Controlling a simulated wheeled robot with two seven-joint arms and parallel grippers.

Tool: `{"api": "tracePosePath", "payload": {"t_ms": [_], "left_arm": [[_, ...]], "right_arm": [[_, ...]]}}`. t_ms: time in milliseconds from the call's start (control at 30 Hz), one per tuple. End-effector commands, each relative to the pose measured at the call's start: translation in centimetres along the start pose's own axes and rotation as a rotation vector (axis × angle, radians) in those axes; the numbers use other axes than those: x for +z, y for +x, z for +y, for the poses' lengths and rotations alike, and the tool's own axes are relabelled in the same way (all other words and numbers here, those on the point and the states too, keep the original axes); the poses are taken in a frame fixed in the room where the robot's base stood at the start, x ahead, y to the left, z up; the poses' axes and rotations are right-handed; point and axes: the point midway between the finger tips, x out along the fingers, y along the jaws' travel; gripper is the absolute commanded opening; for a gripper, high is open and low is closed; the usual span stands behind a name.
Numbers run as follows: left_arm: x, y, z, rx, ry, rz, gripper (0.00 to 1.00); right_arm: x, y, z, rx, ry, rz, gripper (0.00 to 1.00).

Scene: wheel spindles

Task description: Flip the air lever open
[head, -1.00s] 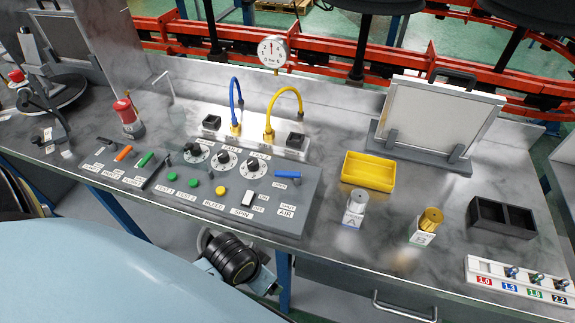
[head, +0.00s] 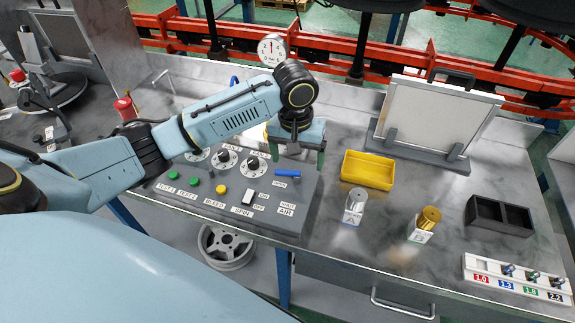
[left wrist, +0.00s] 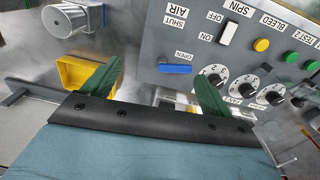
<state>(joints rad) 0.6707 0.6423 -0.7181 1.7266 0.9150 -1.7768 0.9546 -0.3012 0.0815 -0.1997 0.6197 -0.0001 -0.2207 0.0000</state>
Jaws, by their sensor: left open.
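The air lever has a blue handle (head: 287,174) and sits on the right end of the grey control panel (head: 250,215). In the left wrist view the blue handle (left wrist: 175,69) lies right beside the OPEN label, with the SHUT and AIR labels beyond it. My left gripper (head: 297,160) is above the panel's back right, close to the lever and pointing down. Its green fingers are spread, and in the left wrist view the gap between them (left wrist: 158,72) is empty, with the handle apart from both. My right gripper is not in view.
A yellow tray (head: 367,171) stands right of my left gripper. A silver spindle (head: 356,200) and a gold spindle (head: 429,218) stand at the front right. Dials and buttons lie left of the lever. A gauge (head: 272,48) rises behind.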

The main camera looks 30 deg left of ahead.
Motion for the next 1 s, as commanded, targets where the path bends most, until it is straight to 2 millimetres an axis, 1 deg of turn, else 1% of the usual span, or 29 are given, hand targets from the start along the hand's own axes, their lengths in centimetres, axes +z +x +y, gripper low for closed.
{"api": "tracePosePath", "payload": {"t_ms": [33, 100, 200, 300, 367, 467, 800, 900, 1000], "left_arm": [[-1.4, -1.3, -1.0, -0.019, -0.054, 0.001, 0.85], [-2.5, -2.6, -1.9, -0.034, -0.117, -0.008, 0.85], [-3.5, -3.8, -2.8, -0.045, -0.18, -0.015, 0.85], [-3.9, -4.1, -3.3, -0.05, -0.21, -0.021, 0.85], [-3.9, -3.8, -3.4, -0.051, -0.216, -0.023, 0.85], [-3.8, -2.5, -3.4, -0.051, -0.215, -0.024, 0.85], [-3.6, 4.6, -3.7, -0.05, -0.212, -0.022, 0.85], [-3.5, 6.4, -3.8, -0.051, -0.212, -0.022, 0.85], [-3.6, 7.7, -3.8, -0.05, -0.212, -0.021, 0.85]], "right_arm": [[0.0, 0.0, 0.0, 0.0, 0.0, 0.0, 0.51], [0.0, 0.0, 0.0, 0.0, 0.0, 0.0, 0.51], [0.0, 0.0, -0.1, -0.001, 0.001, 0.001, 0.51], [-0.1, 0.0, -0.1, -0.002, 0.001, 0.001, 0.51], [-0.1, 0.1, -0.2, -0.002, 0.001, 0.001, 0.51], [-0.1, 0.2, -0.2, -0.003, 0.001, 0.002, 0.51], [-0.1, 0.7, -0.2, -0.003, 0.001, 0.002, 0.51], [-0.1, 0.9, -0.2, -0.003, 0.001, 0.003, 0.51], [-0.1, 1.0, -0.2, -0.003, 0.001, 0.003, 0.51]]}}
